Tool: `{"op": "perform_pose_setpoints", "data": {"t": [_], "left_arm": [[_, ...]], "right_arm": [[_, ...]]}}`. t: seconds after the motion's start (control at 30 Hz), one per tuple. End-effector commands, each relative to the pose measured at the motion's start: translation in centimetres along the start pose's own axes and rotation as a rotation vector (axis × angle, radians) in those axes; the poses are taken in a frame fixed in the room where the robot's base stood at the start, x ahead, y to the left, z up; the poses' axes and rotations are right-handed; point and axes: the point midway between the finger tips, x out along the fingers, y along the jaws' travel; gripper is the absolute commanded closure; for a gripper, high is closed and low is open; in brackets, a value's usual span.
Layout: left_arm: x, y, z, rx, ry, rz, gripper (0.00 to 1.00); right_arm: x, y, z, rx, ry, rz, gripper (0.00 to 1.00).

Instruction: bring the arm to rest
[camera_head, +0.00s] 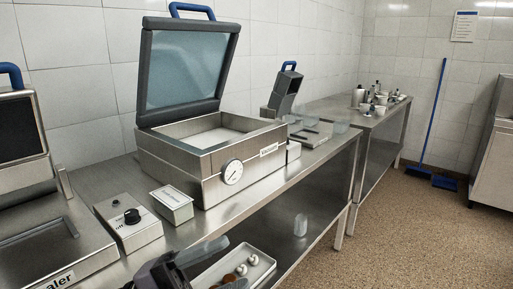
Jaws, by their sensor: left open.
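My left gripper (218,262) shows at the bottom edge of the head view, left of the middle. Its dark body is partly cut off by the frame edge. Its fingers point right and stand apart, with nothing seen held between them. It is in front of the steel counter (92,178) and overlaps the left part of a small pale tray (262,270) in the picture. I cannot tell if it touches the tray. Small white and brown round pieces lie in the tray. My right gripper is not in view.
A vacuum machine (185,165) with its lid raised stands on the counter. A sealer (62,250), a knob box (128,222) and a small labelled box (173,203) stand left of it. A clear container (300,225) is on the lower shelf. The floor (400,235) at right is open.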

Motion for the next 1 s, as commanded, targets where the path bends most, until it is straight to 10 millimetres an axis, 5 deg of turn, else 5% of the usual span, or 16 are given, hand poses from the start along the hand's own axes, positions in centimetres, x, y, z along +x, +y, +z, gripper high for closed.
{"op": "perform_pose_setpoints", "data": {"t": [0.23, 0.43, 0.7, 0.83, 1.0], "left_arm": [[-6.4, 1.3, 5.8, -0.319, -0.445, -0.386, 0.39], [-15.1, 8.2, 8.5, -0.603, -0.885, -0.547, 0.39], [-25.1, 20.0, 4.8, -0.964, -1.379, -0.566, 0.39], [-26.9, 22.7, 3.0, -1.050, -1.478, -0.550, 0.39], [-27.4, 23.4, 2.6, -1.071, -1.503, -0.544, 0.39]], "right_arm": [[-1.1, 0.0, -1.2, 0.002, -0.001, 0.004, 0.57], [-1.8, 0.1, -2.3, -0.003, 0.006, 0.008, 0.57], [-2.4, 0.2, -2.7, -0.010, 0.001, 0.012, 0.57], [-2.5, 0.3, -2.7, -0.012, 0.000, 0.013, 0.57], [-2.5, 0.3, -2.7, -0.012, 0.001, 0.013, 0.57]]}}
